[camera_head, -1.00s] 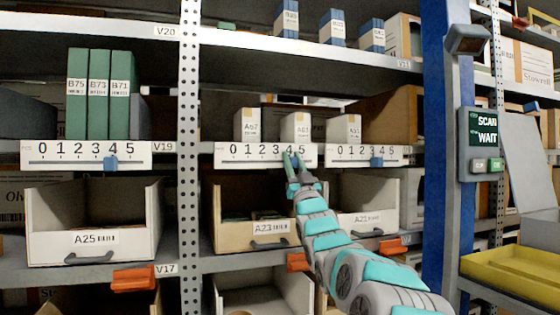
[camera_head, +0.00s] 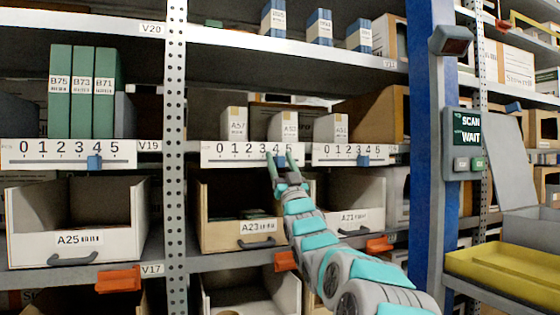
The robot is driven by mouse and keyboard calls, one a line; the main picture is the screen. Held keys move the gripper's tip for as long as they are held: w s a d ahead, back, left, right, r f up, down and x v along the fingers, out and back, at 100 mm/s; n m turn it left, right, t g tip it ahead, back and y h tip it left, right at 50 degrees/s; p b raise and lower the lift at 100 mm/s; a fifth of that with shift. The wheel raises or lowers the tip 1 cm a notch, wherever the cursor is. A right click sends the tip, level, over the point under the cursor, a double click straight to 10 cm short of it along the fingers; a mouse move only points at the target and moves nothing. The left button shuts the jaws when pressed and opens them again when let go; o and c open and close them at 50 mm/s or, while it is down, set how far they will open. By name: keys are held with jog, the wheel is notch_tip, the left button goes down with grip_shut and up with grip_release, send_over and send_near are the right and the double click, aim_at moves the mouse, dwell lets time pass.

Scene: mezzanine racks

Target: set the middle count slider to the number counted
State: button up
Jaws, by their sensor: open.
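The middle count slider is a white strip (camera_head: 236,159) numbered 0 to 5 on the shelf edge, above the A23 bin. My gripper (camera_head: 282,159) is in front of its right part, around the 4 and 5, with two green fingers spread apart. I cannot make out the strip's knob; the fingers may hide it. White boxes labelled A57 (camera_head: 234,124) and A55 or A53 (camera_head: 284,127) stand above the strip, and box A51 (camera_head: 331,128) stands further right.
The left slider (camera_head: 40,160) has its blue knob near 4; the right slider (camera_head: 333,159) has its near 3. Bins A23 (camera_head: 224,236) and A25 (camera_head: 28,243) sit below. A perforated post (camera_head: 175,190) and a blue column (camera_head: 425,200) flank this bay.

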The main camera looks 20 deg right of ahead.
aim_at(281, 167)
jog(key=v, duration=0.7)
jog(key=shift+s+b, duration=0.2)
jog(key=shift+b, duration=0.2)
jog(key=shift+f, duration=0.2)
jog(key=shift+w+a+f, duration=0.15)
jog(key=s+a+f+g, duration=0.1)
jog(key=a+f+g, duration=0.35)
jog(key=f, duration=0.45)
jog(key=s+a+f+g, duration=0.1)
jog(key=a+f+g, duration=0.4)
jog(key=f, duration=0.5)
jog(key=s+a+f+g+p, duration=0.25)
jog(key=s+f+g, duration=0.65)
jog(key=s+f, duration=0.65)
jog(key=s+a+f+g, duration=0.1)
jog(key=s+f+g, duration=0.2)
jog(key=s, duration=0.8)
jog(key=s+a+f+g, duration=0.1)
jog(key=s+f+g, duration=0.3)
jog(key=s, duration=0.6)
jog(key=s+a+f+g, duration=0.1)
jog(key=s+f+g, duration=0.2)
jog(key=s, duration=0.8)
jog(key=shift+s+a+f, duration=0.2)
jog(key=shift+s+a, duration=0.15)
jog(key=shift+s, duration=0.05)
